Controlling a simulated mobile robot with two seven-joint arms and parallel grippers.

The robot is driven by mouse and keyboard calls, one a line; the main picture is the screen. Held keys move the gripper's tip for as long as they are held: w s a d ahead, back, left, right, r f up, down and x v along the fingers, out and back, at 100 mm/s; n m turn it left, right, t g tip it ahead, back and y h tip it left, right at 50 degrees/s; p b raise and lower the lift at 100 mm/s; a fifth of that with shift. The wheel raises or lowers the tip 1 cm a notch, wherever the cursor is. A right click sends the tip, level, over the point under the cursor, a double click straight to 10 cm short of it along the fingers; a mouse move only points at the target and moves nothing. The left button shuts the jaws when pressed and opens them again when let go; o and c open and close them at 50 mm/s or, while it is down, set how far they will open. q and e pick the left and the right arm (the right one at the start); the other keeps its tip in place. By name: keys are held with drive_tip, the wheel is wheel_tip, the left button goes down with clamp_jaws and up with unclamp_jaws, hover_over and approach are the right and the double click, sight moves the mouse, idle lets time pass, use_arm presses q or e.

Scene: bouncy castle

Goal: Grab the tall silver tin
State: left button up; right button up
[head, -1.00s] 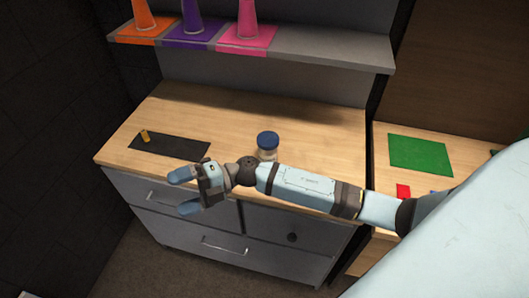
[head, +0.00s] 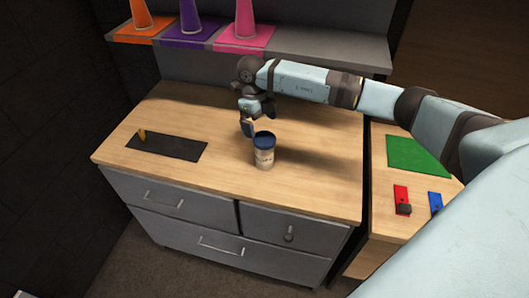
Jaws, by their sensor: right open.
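A tin-like container (head: 264,158) with a dark blue lid and a pale greyish body stands upright on the wooden counter. It is the only thing in view resembling a tin; I cannot clearly tell that it is silver. My right gripper (head: 257,122) is just above and behind it, fingers pointing down. It is open, with nothing seen between the fingers. One finger hangs close to the left of the lid; I cannot tell whether it touches. My left gripper is not in view.
Orange, purple and pink cones (head: 245,22) stand on the shelf above. At right are a green mat (head: 415,155), a red piece (head: 401,194) and a blue piece (head: 435,201).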

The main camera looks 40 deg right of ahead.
sight(263, 137)
drive_tip(key=f, duration=0.3)
drive_tip(key=shift+s+d+f, duration=0.1)
drive_tip(key=shift+s+f, duration=0.05)
drive_tip(key=shift+s, duration=0.1)
drive_tip(key=shift+s+f+p, duration=0.25)
drive_tip(key=shift+f+p, duration=0.3)
drive_tip(key=f, duration=0.1)
drive_tip(key=f+p, duration=0.1)
drive_tip(key=f, duration=0.1)
drive_tip(key=shift+s+f, duration=0.25)
drive_tip(key=shift+s, duration=0.15)
drive_tip(key=shift+f, duration=0.35)
drive_tip(key=c, duration=1)
